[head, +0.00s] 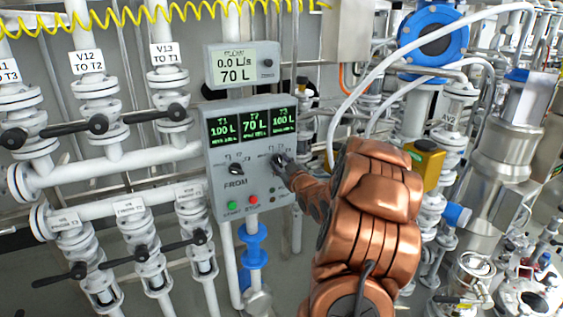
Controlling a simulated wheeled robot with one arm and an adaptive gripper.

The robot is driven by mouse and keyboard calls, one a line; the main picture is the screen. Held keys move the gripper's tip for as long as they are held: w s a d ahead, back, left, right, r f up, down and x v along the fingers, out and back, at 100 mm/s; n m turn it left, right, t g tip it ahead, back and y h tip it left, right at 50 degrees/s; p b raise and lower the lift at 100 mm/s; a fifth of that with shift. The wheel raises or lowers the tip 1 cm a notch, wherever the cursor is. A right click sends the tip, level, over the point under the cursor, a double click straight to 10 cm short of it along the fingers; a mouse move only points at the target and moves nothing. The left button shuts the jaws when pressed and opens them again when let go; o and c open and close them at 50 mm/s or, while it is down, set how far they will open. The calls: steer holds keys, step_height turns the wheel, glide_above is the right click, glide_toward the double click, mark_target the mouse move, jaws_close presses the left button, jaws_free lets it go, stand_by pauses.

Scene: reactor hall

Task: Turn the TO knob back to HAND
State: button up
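The grey control panel (216,196) is mounted in the middle of the head view. The FROM knob (236,169) is dark and sits at its lower left. The TO knob (277,160) is at its right and is mostly covered by my gripper (282,164). My copper arm reaches in from the lower right, and the dark fingertips are at the TO knob. The picture is too small to tell whether the fingers are closed on the knob, or which position the knob points to. The knob's position labels are partly hidden and unreadable.
Panel screens read T1 100 L, T2 70 L, T3 100 L. A flow meter (243,66) above reads 0.0 L/s and 70 L. Green (231,205) and red (253,200) buttons sit below the knobs. Valves and white pipes (105,160) stand left; pipework and vessels crowd the right.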

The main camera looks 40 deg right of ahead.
steer(key=shift+w, duration=0.15)
jaws_close()
stand_by(0.4)
steer(key=shift+d, duration=0.1)
